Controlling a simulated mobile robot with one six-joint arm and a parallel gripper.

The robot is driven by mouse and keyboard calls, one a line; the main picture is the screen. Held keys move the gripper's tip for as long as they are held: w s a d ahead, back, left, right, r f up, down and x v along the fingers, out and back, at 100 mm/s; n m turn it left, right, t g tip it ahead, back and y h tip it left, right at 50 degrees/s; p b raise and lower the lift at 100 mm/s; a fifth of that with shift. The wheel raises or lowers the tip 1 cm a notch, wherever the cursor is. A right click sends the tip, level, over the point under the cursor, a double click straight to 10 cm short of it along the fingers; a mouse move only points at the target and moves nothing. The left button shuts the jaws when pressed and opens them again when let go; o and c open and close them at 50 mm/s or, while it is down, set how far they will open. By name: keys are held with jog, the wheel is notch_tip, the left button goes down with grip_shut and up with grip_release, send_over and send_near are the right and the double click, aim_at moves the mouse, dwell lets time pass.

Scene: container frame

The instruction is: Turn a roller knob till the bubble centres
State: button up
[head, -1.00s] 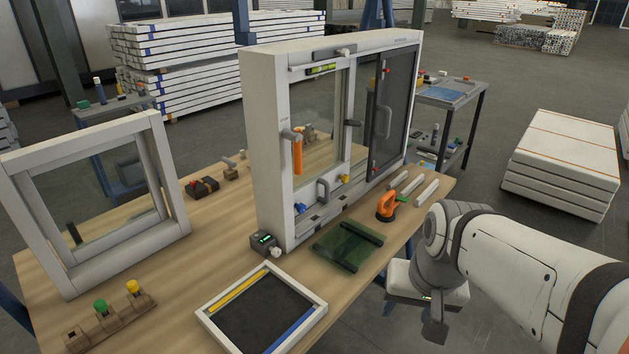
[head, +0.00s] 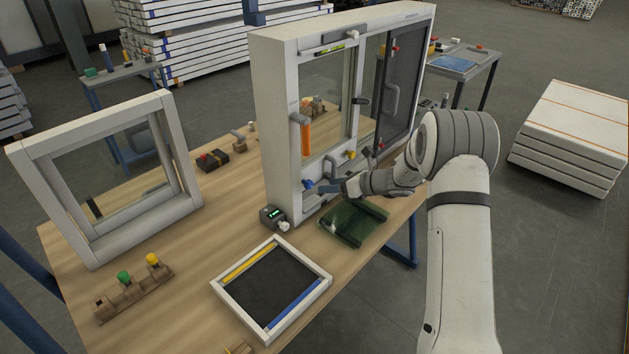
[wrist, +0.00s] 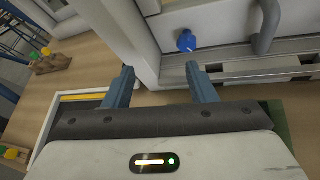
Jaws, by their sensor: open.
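The blue roller knob (head: 309,184) sits low on the left side of the white window frame (head: 276,110). It also shows in the wrist view (wrist: 187,42), beyond the right fingertip and apart from it. A yellow knob (head: 351,154) is higher and to the right on the frame. The green bubble vial (head: 331,49) is on the frame's top rail; the bubble's position is too small to tell. My gripper (head: 338,190) is in front of the frame's lower left part, close to the blue knob. In the wrist view its two fingers (wrist: 160,82) are apart with nothing between them.
A grey pull handle (wrist: 267,26) stands right of the blue knob. A small box with a green display (head: 272,216) is at the frame's foot. A dark green glass pane (head: 352,224) lies under my arm. A framed tray (head: 220,288) lies in front.

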aim_at(311, 186)
jog(key=w+a+f+m+p, duration=0.1)
jog(key=w+a+f, duration=0.2)
jog(key=w+a+f+m+t+p, duration=0.1)
jog(key=w+a+f+m, duration=0.1)
jog(key=w+a+f, duration=0.1)
jog(key=shift+w+a, duration=0.1)
jog(key=shift+w, duration=0.25)
jog(key=c, duration=0.9)
jog(key=shift+d, duration=0.2)
jog(key=shift+c, duration=0.4)
jog(key=shift+a, duration=0.15)
jog(key=shift+f+t+b, duration=0.1)
jog(key=shift+t+b, duration=0.2)
jog(key=shift+b, duration=0.15)
